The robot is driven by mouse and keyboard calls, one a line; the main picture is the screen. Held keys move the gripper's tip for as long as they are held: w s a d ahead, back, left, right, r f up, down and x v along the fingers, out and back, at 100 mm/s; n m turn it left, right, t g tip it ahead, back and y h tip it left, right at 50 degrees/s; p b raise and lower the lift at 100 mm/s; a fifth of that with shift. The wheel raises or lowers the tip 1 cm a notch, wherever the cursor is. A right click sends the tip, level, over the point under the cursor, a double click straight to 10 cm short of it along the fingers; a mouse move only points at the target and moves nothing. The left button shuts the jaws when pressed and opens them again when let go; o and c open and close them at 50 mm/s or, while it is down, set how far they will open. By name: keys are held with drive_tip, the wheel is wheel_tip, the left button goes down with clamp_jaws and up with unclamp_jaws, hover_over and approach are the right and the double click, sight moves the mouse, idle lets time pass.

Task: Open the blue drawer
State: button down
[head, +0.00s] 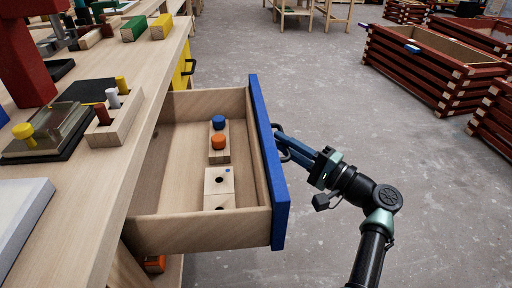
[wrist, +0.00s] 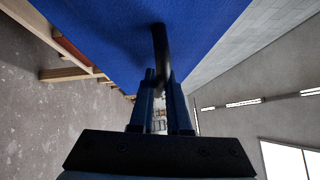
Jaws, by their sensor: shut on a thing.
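The blue drawer (head: 268,165) stands pulled far out from under the wooden workbench, its inside in plain view in the head view. A wooden block with a blue knob and an orange knob, and a pale block with holes, lie inside it. My gripper (head: 281,140) is at the outer face of the blue front, shut on the dark handle (head: 284,155). In the wrist view the black curved handle (wrist: 160,52) runs from the blue front (wrist: 100,30) down between my fingers (wrist: 161,85). The fingertips partly hide the handle.
The workbench top (head: 110,215) at left holds several pegged blocks and a red stand (head: 22,60). A yellow drawer front (head: 183,68) with a dark handle is beyond the blue one. Red slatted crates (head: 430,75) stand at the far right. The grey floor between is clear.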

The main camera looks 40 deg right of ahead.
drive_tip(key=shift+s+d+b, duration=0.2)
drive_tip(key=shift+s+d, duration=0.25)
drive_tip(key=shift+d, duration=0.2)
drive_tip(key=shift+s+d+b, duration=0.15)
drive_tip(key=shift+s+d, duration=0.3)
drive_tip(key=shift+d, duration=0.15)
drive_tip(key=c, duration=0.9)
unclamp_jaws()
drive_tip(key=p+v, duration=0.2)
drive_tip(key=v, duration=1.1)
drive_tip(key=shift+p, duration=0.4)
drive_tip(key=shift+w, duration=0.1)
